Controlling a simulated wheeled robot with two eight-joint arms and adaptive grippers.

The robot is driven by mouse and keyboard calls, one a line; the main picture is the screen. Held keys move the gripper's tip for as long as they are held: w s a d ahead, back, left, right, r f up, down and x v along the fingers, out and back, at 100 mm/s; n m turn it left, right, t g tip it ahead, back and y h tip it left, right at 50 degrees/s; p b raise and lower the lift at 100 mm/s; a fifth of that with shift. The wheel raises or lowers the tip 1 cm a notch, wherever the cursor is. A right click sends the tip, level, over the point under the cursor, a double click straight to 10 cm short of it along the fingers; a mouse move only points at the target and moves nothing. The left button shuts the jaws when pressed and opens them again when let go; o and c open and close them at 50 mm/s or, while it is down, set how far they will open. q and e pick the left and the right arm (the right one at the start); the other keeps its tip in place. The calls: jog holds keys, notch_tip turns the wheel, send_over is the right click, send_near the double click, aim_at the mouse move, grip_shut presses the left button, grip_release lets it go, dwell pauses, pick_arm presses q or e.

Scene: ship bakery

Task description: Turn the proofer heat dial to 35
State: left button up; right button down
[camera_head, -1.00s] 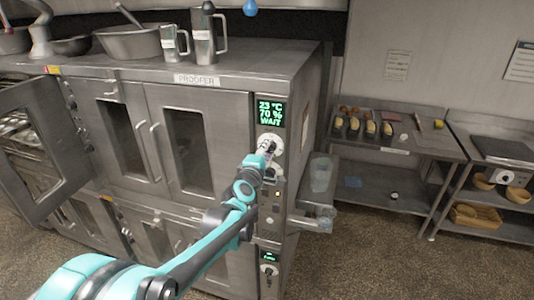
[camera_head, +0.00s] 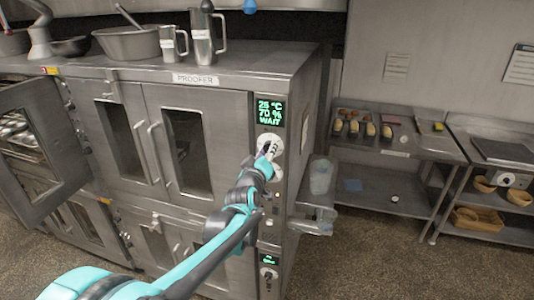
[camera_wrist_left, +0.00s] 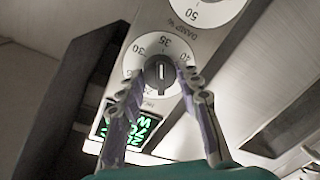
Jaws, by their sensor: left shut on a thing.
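The proofer (camera_head: 185,80) is a steel cabinet with a lit panel on its right front. Its green display (camera_head: 270,112) reads about 25 °C, 70 % and WAIT. The heat dial (camera_head: 275,139) is a white disc just below the display. In the left wrist view the dial's black knob (camera_wrist_left: 158,74) has a white mark lying roughly in line with the 35 on the scale. My left gripper (camera_head: 267,155) is shut on this knob, with one finger (camera_wrist_left: 131,95) on each side. The fingers hide part of the scale. My right gripper is not in view.
A second dial marked DAMP % (camera_wrist_left: 205,10) is close to the heat dial. Jugs (camera_head: 203,40) stand on top.

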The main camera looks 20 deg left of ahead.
pick_arm(q)
jog(key=shift+m, duration=1.1)
jog(key=shift+f, duration=0.1)
jog(key=o, duration=1.2)
jog(key=shift+c, duration=0.2)
jog(key=s, duration=1.2)
jog(key=shift+d+r, duration=0.2)
jog(key=shift+d, duration=0.05)
